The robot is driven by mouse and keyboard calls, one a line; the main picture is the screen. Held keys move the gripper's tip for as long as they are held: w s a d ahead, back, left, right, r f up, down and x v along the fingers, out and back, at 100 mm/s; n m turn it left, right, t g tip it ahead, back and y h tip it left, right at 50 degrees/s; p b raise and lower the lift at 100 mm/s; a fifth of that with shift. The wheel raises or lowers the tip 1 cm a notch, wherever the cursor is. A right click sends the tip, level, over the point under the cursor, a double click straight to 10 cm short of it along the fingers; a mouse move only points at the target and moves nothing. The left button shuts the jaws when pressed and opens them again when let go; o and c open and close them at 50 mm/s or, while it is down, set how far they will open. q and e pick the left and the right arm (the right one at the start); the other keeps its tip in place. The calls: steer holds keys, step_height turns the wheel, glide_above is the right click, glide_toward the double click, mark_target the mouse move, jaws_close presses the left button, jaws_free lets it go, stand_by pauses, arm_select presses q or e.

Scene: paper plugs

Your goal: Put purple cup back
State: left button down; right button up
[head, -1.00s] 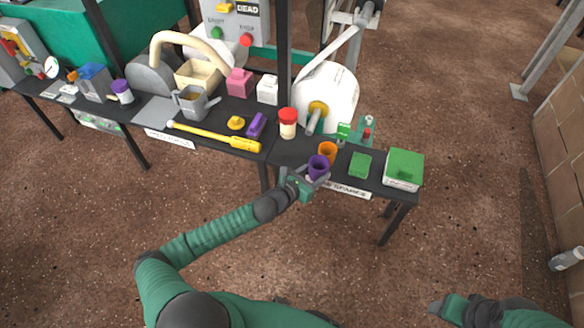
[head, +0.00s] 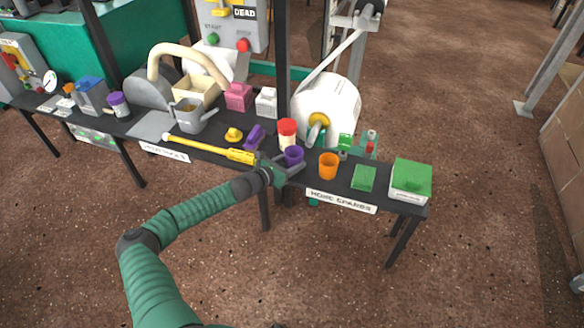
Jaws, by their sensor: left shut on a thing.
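The purple cup (head: 294,156) is upright at the left end of the right-hand black table, left of the orange cup (head: 328,166). My left gripper (head: 289,168) is shut on the purple cup, reaching it from the front left. The cup's lower part is partly hidden by the gripper, so I cannot tell whether it touches the tabletop. My right gripper is out of the head view.
A jar with a red lid (head: 287,132) stands just behind the purple cup. A green block (head: 363,178) and a green-lidded box (head: 410,180) are to the right. A yellow tool (head: 210,149) and a purple block (head: 254,136) lie to the left.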

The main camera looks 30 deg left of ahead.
arm_select(q)
steer(key=shift+s+a, duration=0.1)
steer(key=shift+a, duration=0.05)
steer(key=c, duration=0.9)
jaws_free()
steer(key=shift+c, duration=0.2)
steer(key=o, duration=0.3)
